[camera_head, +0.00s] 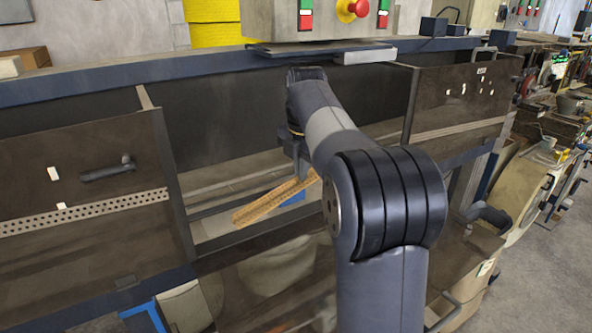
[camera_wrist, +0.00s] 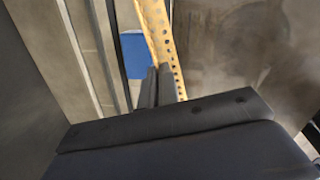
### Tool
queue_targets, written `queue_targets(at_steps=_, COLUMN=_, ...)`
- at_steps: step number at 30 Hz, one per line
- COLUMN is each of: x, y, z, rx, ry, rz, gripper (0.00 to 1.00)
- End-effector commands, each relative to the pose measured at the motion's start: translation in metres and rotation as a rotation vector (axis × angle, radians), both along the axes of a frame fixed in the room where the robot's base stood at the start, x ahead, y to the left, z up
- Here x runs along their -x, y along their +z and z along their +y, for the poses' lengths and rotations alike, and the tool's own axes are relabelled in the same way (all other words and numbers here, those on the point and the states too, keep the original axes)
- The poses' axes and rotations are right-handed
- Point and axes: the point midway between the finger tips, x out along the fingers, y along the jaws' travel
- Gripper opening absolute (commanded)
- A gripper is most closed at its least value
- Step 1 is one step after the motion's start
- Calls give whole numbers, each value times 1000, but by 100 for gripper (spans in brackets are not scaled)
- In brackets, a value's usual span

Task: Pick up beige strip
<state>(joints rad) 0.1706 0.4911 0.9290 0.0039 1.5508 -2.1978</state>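The beige strip (camera_head: 266,204) is a long, perforated, angled piece, lying diagonally in the open bay of the machine in the head view. In the wrist view the strip (camera_wrist: 160,35) runs from the top edge down to my fingertips, with a row of holes along its right side. My gripper (camera_head: 303,172) is at the right part of the strip. In the wrist view the two dark fingers of my gripper (camera_wrist: 158,72) are close together, with the strip's thin edge between their tips. The strip beyond the fingers is partly hidden by them.
A blue block (camera_wrist: 135,54) lies beside the strip, on its left in the wrist view. Dark walls and side panels (camera_head: 80,185) frame the bay. A dark beam (camera_head: 150,72) runs behind it, with a control box (camera_head: 330,15) above.

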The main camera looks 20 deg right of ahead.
Motion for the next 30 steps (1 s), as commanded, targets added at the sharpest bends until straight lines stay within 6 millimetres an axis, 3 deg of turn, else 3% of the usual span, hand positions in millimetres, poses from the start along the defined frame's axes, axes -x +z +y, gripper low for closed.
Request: queue_targets(at_steps=30, x=80, y=6, z=-16, rx=0, ry=0, rz=-1, gripper=0)
